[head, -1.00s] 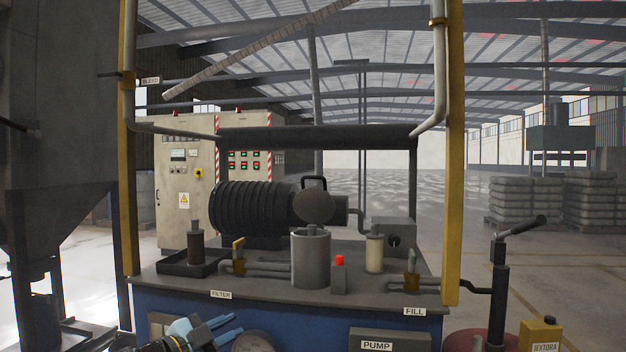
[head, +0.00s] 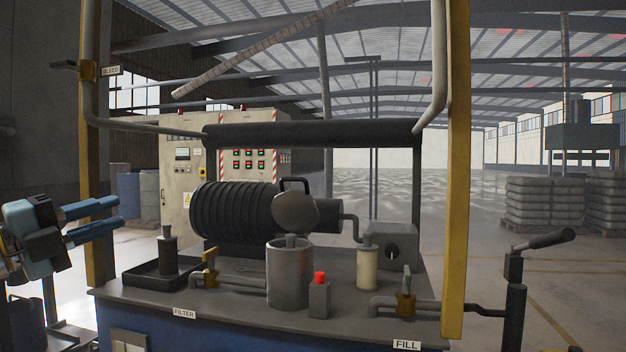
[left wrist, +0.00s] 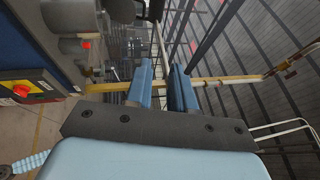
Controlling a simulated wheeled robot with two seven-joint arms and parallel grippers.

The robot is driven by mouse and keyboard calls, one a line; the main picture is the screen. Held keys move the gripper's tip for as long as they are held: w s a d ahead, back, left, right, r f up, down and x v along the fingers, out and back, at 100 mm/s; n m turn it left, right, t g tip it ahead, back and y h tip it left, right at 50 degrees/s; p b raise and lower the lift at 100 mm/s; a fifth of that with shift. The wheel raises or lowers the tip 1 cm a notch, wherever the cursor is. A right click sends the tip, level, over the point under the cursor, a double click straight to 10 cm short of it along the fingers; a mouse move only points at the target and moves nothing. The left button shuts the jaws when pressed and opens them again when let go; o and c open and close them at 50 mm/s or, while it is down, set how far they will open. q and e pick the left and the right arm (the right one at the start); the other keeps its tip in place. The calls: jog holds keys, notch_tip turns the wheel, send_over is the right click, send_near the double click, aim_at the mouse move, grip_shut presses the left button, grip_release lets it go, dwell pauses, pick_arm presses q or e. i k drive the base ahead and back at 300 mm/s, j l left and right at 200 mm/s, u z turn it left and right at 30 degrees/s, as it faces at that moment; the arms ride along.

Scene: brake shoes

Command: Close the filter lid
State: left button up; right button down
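The filter housing is an upright grey canister (head: 289,275) on the bench, with a small stub showing at its open top. The lid looks to be the round grey disc (head: 296,213) with a black loop handle (head: 294,184), standing raised on edge behind and above the canister. Its hinge is hard to make out. My left gripper (head: 117,212) is at the left of the head view, well apart from the lid, with its blue fingers pointing right. The fingers show a gap with nothing between them in the left wrist view (left wrist: 163,70). My right gripper is not in view.
A yellow post (head: 457,180) and pipes frame the bench. A black tray (head: 150,283) with a dark cylinder, a yellow-handled valve (head: 210,268), a red button (head: 320,278) and a pale cylinder (head: 367,268) surround the canister. A black ribbed motor (head: 235,210) lies behind.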

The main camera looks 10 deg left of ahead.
aim_at(295, 210)
jog(key=i+l, duration=0.7)
jog(key=i, duration=0.15)
